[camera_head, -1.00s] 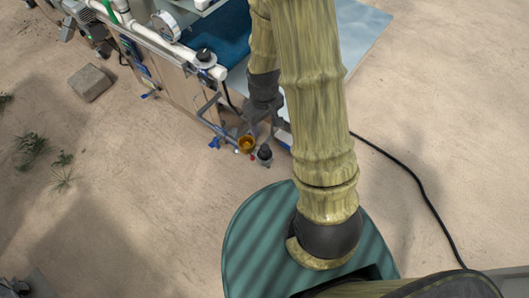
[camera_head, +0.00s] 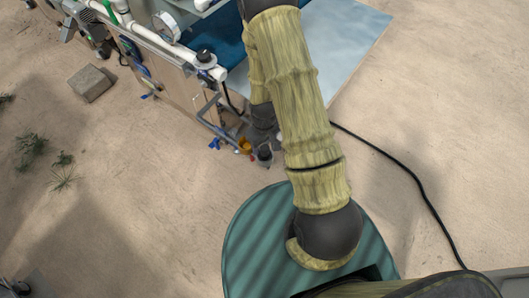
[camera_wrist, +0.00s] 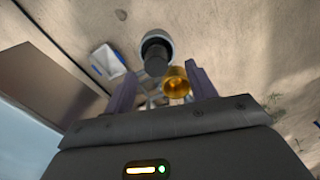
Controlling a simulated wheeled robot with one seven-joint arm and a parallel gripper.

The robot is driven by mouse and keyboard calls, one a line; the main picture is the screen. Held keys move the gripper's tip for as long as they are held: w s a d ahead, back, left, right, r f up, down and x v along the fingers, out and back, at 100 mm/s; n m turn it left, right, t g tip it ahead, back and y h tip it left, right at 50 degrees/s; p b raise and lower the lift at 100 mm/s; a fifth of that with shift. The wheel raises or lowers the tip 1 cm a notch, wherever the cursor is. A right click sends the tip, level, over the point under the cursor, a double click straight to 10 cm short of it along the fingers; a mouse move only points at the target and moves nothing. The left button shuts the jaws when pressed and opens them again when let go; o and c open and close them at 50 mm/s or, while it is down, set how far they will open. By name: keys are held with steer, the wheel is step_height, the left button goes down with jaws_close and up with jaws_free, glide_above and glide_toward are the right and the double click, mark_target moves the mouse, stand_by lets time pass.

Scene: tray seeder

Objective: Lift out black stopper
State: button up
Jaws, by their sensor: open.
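The black stopper (camera_wrist: 155,58) shows in the wrist view as a dark cylinder with a pale grey rounded part around its far end. It lies beyond my fingertips, near the middle of the gap in the picture. In the head view a small dark-topped piece (camera_head: 264,152), seemingly the same one, stands just below my wrist. My gripper (camera_wrist: 158,82) is open, one finger on each side, with nothing held. A gold cup (camera_wrist: 175,82) sits close to the right finger; it also shows, partly covered, in the head view (camera_head: 244,146).
A white-and-blue piece (camera_wrist: 107,61) lies to the left in the wrist view. The bench with white pipe (camera_head: 150,38) and a black knob (camera_head: 204,56) stands upper left. A black cable (camera_head: 400,170) and a stone block (camera_head: 90,83) lie on sandy ground.

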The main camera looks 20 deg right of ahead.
mark_target(265, 148)
steer(key=shift+f, duration=0.1)
steer(key=shift+w+d+f+p, duration=0.1)
steer(key=shift+w+f+p, duration=0.1)
steer(key=shift+f, duration=1.05)
steer(key=shift+w+d+f+p, duration=0.1)
steer(key=shift+f+p, duration=0.1)
steer(key=shift+f, duration=1.05)
steer(key=shift+c, duration=0.5)
steer(key=c, duration=1)
